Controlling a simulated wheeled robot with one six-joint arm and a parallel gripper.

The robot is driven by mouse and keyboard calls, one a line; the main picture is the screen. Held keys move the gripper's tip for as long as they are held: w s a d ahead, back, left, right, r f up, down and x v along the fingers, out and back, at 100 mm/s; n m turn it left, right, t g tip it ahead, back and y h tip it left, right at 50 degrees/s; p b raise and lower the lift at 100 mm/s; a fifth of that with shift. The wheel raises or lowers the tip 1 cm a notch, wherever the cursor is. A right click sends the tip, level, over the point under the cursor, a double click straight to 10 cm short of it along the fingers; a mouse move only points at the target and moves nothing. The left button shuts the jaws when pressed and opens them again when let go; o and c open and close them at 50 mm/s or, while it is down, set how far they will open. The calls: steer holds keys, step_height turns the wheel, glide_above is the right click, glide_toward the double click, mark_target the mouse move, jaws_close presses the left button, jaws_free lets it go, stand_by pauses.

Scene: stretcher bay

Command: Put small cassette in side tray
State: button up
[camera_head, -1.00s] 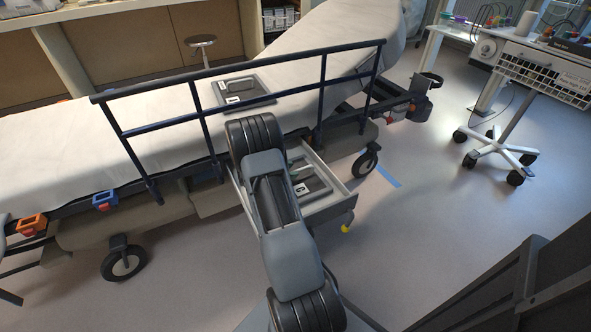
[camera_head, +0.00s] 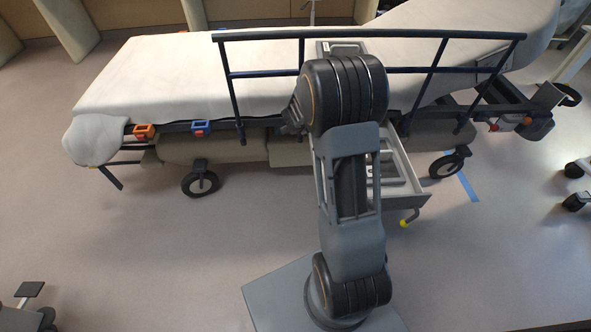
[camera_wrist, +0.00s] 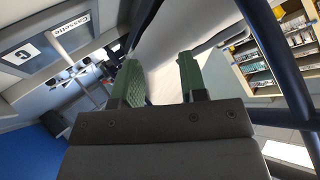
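My gripper (camera_wrist: 158,82) shows in the wrist view as two green fingers, apart, with nothing seen between them. In the head view my arm hides it. The side tray (camera_head: 411,168) is a pale open drawer sticking out from under the stretcher. My arm covers its left part. Dark grey flat pieces lie in it, partly seen. A grey flat case (camera_head: 342,48) lies on the mattress behind the rail, mostly hidden by my arm. In the wrist view a flat grey piece with a white "C" label (camera_wrist: 20,56) is at left, near a "Cassette" label (camera_wrist: 68,25). I cannot tell which piece is the small cassette.
The stretcher (camera_head: 150,75) has a dark side rail (camera_head: 460,35) along its near edge and wheels below. In the wrist view a dark bar (camera_wrist: 278,65) runs close on the right, with shelves (camera_wrist: 275,55) beyond.

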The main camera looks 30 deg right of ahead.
steer(key=s+a+r+n+t+y, duration=0.2)
steer(key=a+r+n+y, duration=0.25)
steer(key=a, duration=0.45)
steer(key=s+a+r+n+t+y, duration=0.15)
steer(key=a+r+n+y, duration=0.35)
steer(key=a, duration=0.5)
steer(key=s+a+n+g, duration=0.1)
steer(key=s+n+g, duration=0.2)
steer(key=s, duration=0.7)
steer(key=s+a+f+n+g, duration=0.1)
steer(key=s+n+g, duration=0.3)
steer(key=s, duration=0.6)
steer(key=shift+a+f+n, duration=0.3)
steer(key=shift+n, duration=0.35)
steer(key=shift+r, duration=0.1)
step_height(320, 180, up, 27)
steer(key=p, duration=2.6)
steer(key=shift+s+a+r+t, duration=0.2)
steer(key=shift+t, duration=0.15)
